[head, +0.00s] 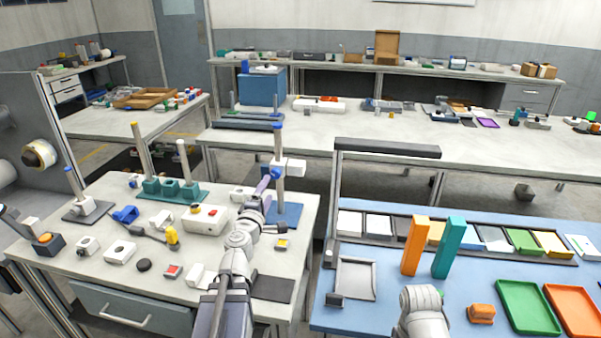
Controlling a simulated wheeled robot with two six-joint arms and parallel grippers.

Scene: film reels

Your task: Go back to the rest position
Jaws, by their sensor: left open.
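My left gripper (267,183) is open, beside the tall blue-tipped post of a blue stand (287,214) at the right back corner of the left table. A white block (295,168) shows at the post's right side. I cannot tell whether the fingers touch the post. My left arm reaches over the table from the bottom edge. Part of my right arm shows at the bottom, over the blue table's front; its gripper is not in view.
A green stand (165,190) with yellow- and white-tipped posts, a white box (205,219) and small parts crowd the left table (205,260). On the blue table (385,270) stand upright orange (415,247) and teal (448,248) blocks, plus green (528,308) and orange trays (577,310).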

